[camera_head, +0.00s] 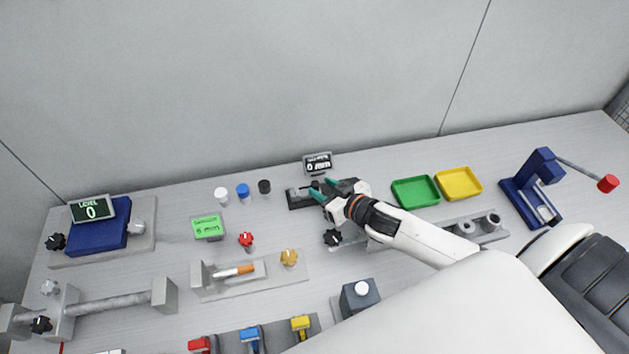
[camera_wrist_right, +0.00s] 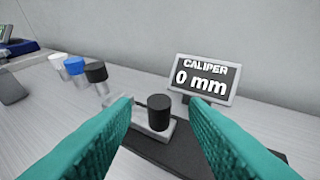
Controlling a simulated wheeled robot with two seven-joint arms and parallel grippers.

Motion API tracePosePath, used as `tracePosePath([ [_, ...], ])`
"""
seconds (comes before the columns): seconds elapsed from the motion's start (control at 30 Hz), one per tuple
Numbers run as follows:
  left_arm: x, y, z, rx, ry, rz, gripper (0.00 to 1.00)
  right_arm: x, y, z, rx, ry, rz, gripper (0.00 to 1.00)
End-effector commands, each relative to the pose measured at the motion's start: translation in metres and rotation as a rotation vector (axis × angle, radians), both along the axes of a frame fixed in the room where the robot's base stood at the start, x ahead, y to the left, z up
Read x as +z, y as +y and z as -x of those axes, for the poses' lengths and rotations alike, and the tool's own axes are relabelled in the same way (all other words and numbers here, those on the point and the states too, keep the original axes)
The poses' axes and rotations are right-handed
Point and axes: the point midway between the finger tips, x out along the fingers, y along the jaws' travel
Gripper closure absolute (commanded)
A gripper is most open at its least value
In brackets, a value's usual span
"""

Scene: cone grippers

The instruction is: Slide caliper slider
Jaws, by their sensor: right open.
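The caliper (camera_head: 296,199) is a dark base with a light rail near the back of the table; its base (camera_wrist_right: 185,157) also shows in the right wrist view. Its slider has a black cylindrical knob (camera_wrist_right: 159,112). The caliper display (camera_head: 317,162) behind it reads 0 mm, clear also in the right wrist view (camera_wrist_right: 205,78). My right gripper (camera_head: 316,190) is open, with its teal fingers on either side of the knob in the right wrist view and a gap to each side. Whether the fingertips reach down around the knob is hard to tell. My left gripper is not in view.
White, blue and black capped cylinders (camera_head: 243,192) stand left of the caliper. A green tray (camera_head: 415,191) and a yellow tray (camera_head: 458,183) lie to the right. A green target sign (camera_head: 208,227) stands to the left. A grey wall runs behind the table.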

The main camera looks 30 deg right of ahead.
Motion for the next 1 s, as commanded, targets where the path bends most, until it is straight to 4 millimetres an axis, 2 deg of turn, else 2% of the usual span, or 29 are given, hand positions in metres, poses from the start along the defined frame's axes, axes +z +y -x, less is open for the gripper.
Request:
tracePosePath([
  [0.1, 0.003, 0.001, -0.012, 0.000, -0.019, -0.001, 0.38, -0.006, 0.004, -0.019, 0.000, -0.003, -0.002, 0.59],
  [0.23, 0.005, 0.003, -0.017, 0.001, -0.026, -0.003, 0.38, -0.012, 0.007, -0.031, 0.000, -0.002, 0.000, 0.59],
  [0.63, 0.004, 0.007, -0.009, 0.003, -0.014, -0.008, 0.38, -0.015, 0.009, -0.037, 0.001, 0.000, 0.001, 0.59],
  [0.87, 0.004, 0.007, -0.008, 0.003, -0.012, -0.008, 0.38, -0.015, 0.009, -0.036, 0.001, 0.000, 0.001, 0.97],
  [0.9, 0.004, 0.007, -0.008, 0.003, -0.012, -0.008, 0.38, -0.015, 0.009, -0.036, 0.001, 0.000, 0.001, 1.00],
  [1.0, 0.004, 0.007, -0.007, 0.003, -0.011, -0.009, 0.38, -0.015, 0.009, -0.036, 0.001, 0.000, 0.001, 1.00],
])
